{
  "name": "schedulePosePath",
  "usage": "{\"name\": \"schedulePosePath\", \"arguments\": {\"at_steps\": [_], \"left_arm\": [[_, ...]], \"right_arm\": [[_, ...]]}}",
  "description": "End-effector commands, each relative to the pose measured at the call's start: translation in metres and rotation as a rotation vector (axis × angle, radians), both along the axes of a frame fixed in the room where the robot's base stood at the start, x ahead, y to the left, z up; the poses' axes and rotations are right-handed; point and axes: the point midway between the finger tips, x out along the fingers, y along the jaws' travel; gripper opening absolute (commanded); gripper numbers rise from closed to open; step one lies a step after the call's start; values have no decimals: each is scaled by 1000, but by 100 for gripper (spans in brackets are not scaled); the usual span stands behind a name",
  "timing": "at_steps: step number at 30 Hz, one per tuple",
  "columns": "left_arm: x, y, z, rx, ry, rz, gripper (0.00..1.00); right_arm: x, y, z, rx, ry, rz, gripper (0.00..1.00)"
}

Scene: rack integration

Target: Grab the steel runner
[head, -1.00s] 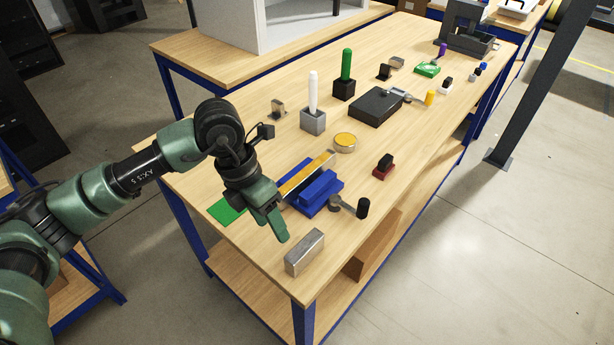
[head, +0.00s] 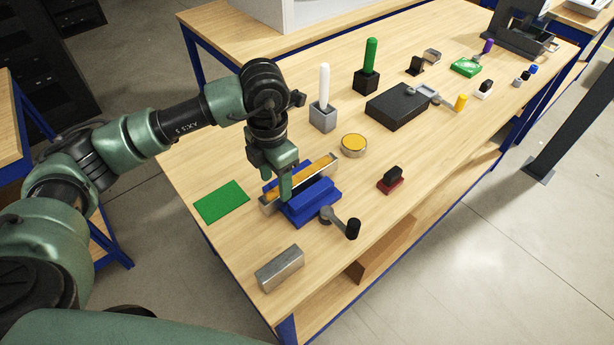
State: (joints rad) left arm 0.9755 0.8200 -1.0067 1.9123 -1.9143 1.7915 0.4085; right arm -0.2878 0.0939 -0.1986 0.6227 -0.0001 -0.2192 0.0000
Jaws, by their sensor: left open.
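A plain steel-coloured rectangular block (head: 279,268) lies alone near the front corner. I cannot tell from looks alone which is the steel runner. My left gripper (head: 283,186) is open and points down over the near half of the rail, beside the blue block. It hides part of the rail, and I cannot tell whether it touches it. My right gripper is not in view.
A green plate (head: 221,202) lies left of the rail. A crank with a black knob (head: 352,229) is right of the blue block. A round yellow-topped tin (head: 353,144) and a grey holder with a white handle (head: 323,116) stand behind. Bare wood surrounds the steel block.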

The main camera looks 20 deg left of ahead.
Motion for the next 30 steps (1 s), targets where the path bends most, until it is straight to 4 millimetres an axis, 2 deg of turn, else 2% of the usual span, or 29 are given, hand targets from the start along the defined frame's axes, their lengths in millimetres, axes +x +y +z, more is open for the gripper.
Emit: {"name": "schedulePosePath", "arguments": {"at_steps": [7,13,21,23,27,30], "left_arm": [[-1,5,-28,0,7,1,53],[0,6,-56,0,2,0,53],[1,6,-61,0,0,-1,53],[1,6,-61,0,0,-1,39],[1,6,-60,0,0,-1,0],[1,6,-60,0,0,0,0]], "right_arm": [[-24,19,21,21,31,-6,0],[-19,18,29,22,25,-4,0],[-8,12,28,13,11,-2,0],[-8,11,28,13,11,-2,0],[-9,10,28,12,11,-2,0],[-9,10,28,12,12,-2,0]]}}
